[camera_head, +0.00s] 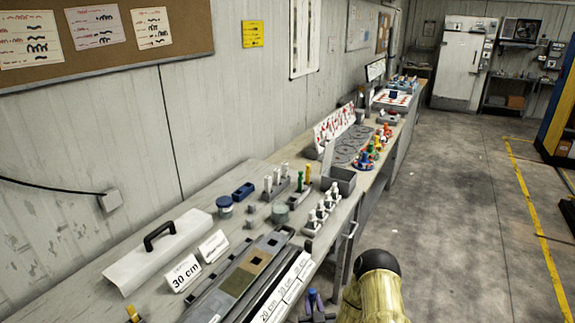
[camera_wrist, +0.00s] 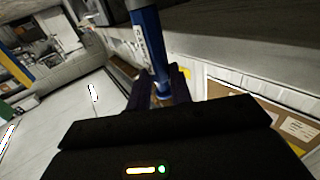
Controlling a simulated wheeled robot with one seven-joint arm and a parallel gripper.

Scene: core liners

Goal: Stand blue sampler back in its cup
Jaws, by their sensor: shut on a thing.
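The blue sampler (camera_wrist: 148,42) is a slim blue tube with a pale printed label. My gripper (camera_wrist: 159,86) is shut on it, and the dark fingers lie on either side of its lower part in the wrist view. In the head view a small blue-purple end of it (camera_head: 312,296) shows at the bottom, in front of the bench edge, with my gripper (camera_head: 316,311) mostly cut off by the frame. Small grey blocks (camera_head: 250,222) stand on the bench near a rack. I cannot tell which piece is the sampler's cup.
The long bench (camera_head: 165,297) carries core trays (camera_head: 240,281), a "30 cm" sign (camera_head: 183,273), a white handled cover (camera_head: 160,255), a blue-lidded jar (camera_head: 224,207), a blue tray (camera_head: 243,192) and racks of white, green and yellow pegs (camera_head: 276,183). The floor at right (camera_head: 450,220) is clear.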

